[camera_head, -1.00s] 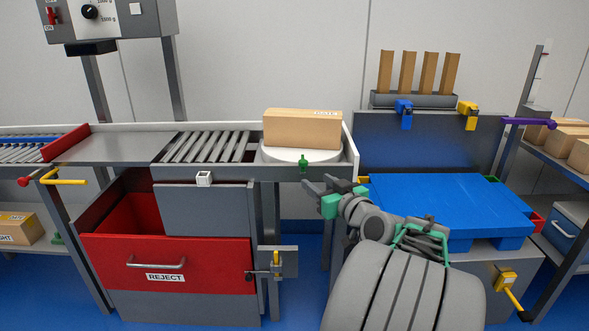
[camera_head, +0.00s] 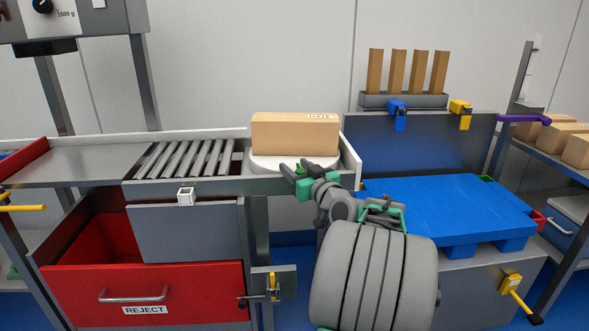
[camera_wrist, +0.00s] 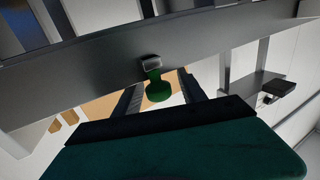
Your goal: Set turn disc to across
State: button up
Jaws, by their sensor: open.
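The turn disc (camera_head: 262,163) is a white round plate at the right end of the roller line, with a cardboard box (camera_head: 294,135) resting on it. Its green knob (camera_head: 299,168) sits on the front edge and is partly hidden behind my gripper (camera_head: 290,173). In the wrist view the green knob (camera_wrist: 157,88) hangs from a grey stub, between or just beyond the fingers of my gripper (camera_wrist: 162,95). The fingers are apart, one on each side of the knob. I cannot tell whether they touch it.
A red REJECT drawer (camera_head: 150,293) stands open below the rollers (camera_head: 187,158). A blue pallet (camera_head: 447,207) lies to the right of my arm. Blue (camera_head: 397,112) and yellow (camera_head: 461,112) clips hang behind it. A yellow handle (camera_head: 519,300) sticks out at lower right.

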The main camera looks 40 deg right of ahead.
jog(key=shift+w, duration=0.4)
jog(key=shift+c, duration=0.2)
grip_shut()
dwell(1.0)
